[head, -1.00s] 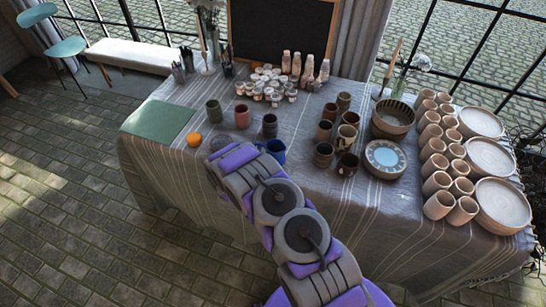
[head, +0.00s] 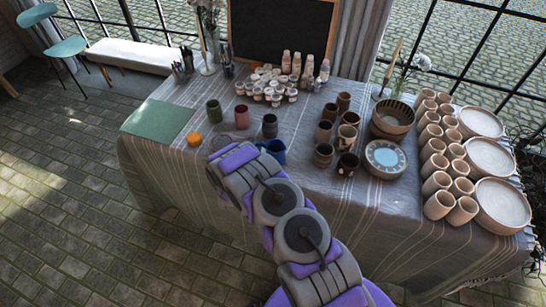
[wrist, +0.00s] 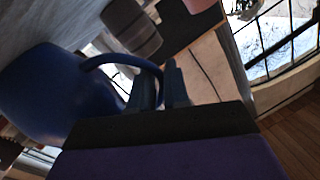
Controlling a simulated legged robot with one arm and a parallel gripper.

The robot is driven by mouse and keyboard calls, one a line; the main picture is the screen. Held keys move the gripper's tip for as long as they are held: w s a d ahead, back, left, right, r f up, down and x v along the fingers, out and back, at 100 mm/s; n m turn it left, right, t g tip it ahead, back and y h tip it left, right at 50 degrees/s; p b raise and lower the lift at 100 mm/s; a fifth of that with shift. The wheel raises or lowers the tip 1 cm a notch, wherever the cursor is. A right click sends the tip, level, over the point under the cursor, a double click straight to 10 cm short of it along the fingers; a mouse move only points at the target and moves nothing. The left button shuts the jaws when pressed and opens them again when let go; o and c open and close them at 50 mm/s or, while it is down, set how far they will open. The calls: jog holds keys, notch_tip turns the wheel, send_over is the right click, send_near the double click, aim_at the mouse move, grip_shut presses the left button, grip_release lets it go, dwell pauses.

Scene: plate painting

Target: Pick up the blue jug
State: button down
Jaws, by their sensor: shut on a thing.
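The blue jug (head: 273,150) stands on the cloth-covered table near its front edge, partly hidden behind my arm in the head view. In the wrist view the jug (wrist: 45,95) fills the left side, with its curved handle reaching right to my gripper (wrist: 160,85). The fingers are shut on the handle, near its outer end. In the head view the fingertips are hidden behind my own arm.
A dark grey cup (head: 270,126) stands just behind the jug. Dark cups (head: 323,154) stand to the right. The green mat (head: 157,119) lies at the left.

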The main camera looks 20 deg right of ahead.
jog(key=shift+r, duration=0.1)
dwell(0.3)
jog(key=shift+r+p, duration=0.5)
jog(key=shift+r, duration=1.15)
jog(key=shift+s+r, duration=0.15)
jog(key=shift+s, duration=0.05)
jog(key=s+r+p, duration=0.1)
jog(key=s+p, duration=0.1)
jog(key=s, duration=1.3)
jog(key=shift+s+a, duration=0.2)
jog(key=shift+a, duration=0.05)
jog(key=shift+r, duration=0.15)
dwell(0.4)
